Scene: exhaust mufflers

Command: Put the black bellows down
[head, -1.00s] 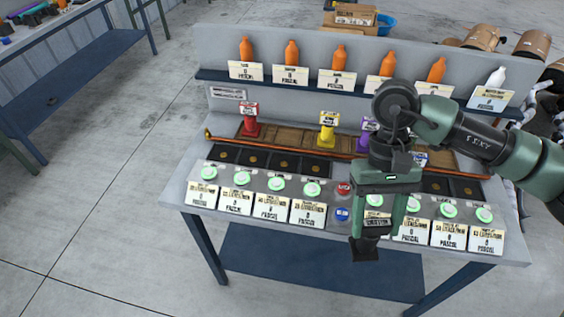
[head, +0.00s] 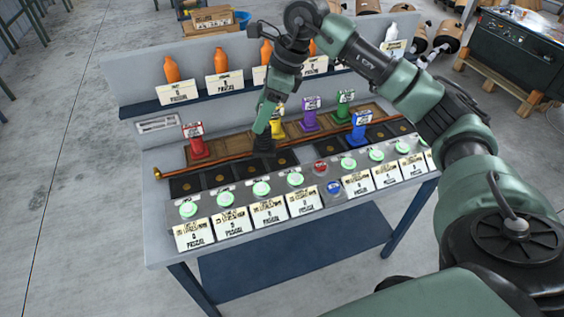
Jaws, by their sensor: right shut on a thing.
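The black bellows (head: 263,143) is in the jaws of my right gripper (head: 266,117), with its dark base pointing down. It is over the workbench, by the copper-coloured bar and the row of black square pads (head: 220,178). I cannot tell whether its base touches the surface. My right gripper and its arm come in from the right and hide part of the shelf behind. The gripper is close beside the yellow bellows (head: 278,126). My left gripper is not in view.
A red bellows (head: 197,147) stands to the left. Purple (head: 311,118), green (head: 344,110) and blue (head: 357,135) bellows stand to the right. Green-lit buttons and label cards line the front. Orange bottles (head: 220,60) stand on the back shelf (head: 195,103).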

